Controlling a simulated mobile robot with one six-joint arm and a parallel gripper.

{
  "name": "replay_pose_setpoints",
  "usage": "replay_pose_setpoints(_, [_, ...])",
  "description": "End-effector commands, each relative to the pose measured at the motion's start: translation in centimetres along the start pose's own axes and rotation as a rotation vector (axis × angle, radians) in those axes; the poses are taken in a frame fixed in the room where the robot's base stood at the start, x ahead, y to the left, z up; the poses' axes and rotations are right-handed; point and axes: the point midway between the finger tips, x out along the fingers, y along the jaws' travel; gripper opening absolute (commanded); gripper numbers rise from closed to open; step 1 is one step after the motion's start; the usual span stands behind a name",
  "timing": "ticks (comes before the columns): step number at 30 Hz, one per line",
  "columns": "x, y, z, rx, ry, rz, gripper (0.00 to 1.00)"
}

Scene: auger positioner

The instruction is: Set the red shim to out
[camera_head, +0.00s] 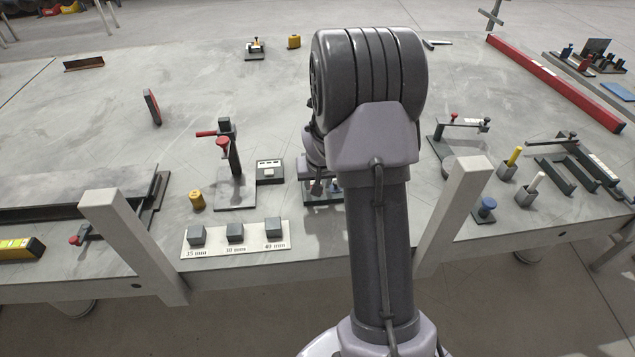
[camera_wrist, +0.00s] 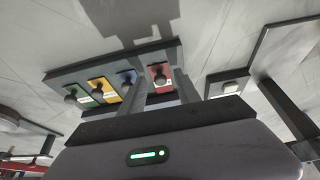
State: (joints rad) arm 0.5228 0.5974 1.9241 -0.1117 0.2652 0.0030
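The red shim (camera_wrist: 159,72) is a red plate with a small white label and a dark knob, at the right end of a dark holder (camera_wrist: 62,75) in the wrist view. Green (camera_wrist: 82,95), yellow (camera_wrist: 104,89) and blue (camera_wrist: 125,77) plates sit to its left, each with a knob. My gripper (camera_wrist: 160,87) is open, its two fingers apart on either side of the red shim's knob as seen in this view. I cannot tell whether they touch it. In the head view my arm hides the gripper and most of the holder (camera_head: 314,199).
A dark box with a pale top (camera_head: 270,168) stands left of the holder; it also shows in the wrist view (camera_wrist: 228,84). Further left is an upright post stand (camera_head: 235,190) with red knobs. Three grey blocks on a white labelled strip (camera_head: 210,250) lie near the table's front edge.

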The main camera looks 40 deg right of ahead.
Motion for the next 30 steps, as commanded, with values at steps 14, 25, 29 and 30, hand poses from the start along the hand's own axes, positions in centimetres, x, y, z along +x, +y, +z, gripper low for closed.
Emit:
replay_pose_setpoints(14, [-13.1, 0.0, -0.3, 0.000, 0.003, 0.000, 0.39])
replay_pose_setpoints(25, [-17.4, 0.0, 0.0, 0.001, -0.001, 0.000, 0.39])
replay_pose_setpoints(29, [-17.3, 0.0, 0.0, 0.000, -0.002, 0.000, 0.39])
replay_pose_setpoints(30, [-17.3, 0.0, 0.0, 0.000, -0.001, 0.000, 0.39])
